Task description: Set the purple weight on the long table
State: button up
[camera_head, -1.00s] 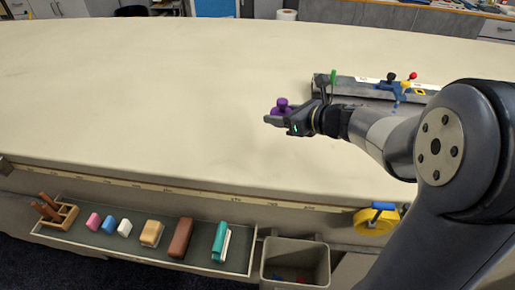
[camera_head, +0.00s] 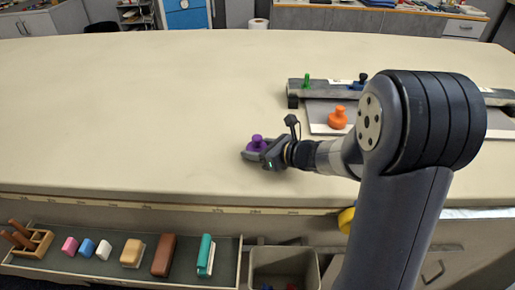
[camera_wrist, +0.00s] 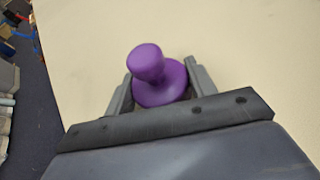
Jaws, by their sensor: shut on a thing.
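The purple weight (camera_head: 257,142) has a round base and a knob on top. My gripper (camera_head: 258,150) is shut on it near the front part of the long table (camera_head: 150,100). In the wrist view the purple weight (camera_wrist: 160,78) sits upright between the two fingers of my gripper (camera_wrist: 160,85), with the pale cloth behind it. I cannot tell whether its base touches the cloth or is just above it.
An orange weight (camera_head: 338,118) stands on a pale board right of my gripper. A dark rail (camera_head: 325,87) with a green peg (camera_head: 306,80) lies behind it. A tray (camera_head: 120,272) with several blocks and a bin (camera_head: 284,265) are below the front edge. The table's left side is clear.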

jog(key=o, duration=1.6)
jog(key=shift+f, duration=0.1)
jog(key=shift+r, duration=0.2)
jog(key=v, duration=1.2)
